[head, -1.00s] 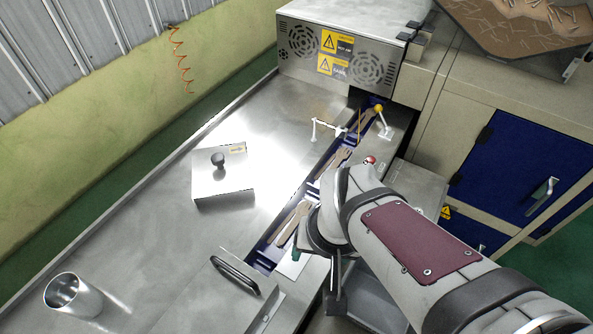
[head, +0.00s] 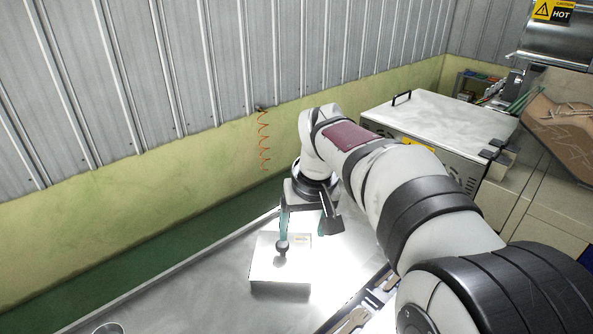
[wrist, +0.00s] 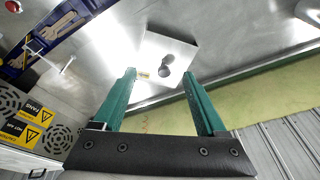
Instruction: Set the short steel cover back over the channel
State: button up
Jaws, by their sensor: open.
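The short steel cover (head: 265,270) is a square plate with a dark round knob (head: 282,246). It lies flat on the steel table, left of the channel (head: 362,302). In the wrist view the cover (wrist: 180,48) is just beyond my fingertips. My gripper (head: 303,226) has two green fingers pointing down, spread apart and empty. It appears above the cover's far side, with the knob lower in the picture near the left finger. The wrist view also shows my open gripper (wrist: 159,74). My arm hides much of the channel, which holds wooden sticks or cutlery.
A steel cup (head: 108,328) is cut off at the bottom left. The steel-topped machine box (head: 440,118) stands at the right behind my arm. A white bracket (wrist: 48,58) stands beside the channel. The table around the cover is mostly clear.

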jog(key=n, duration=0.2)
send_near(282, 243)
jog(key=shift+t, duration=0.3)
jog(key=x, duration=1)
jog(key=shift+s+f, duration=0.25)
grip_shut()
jog(key=shift+r, duration=0.15)
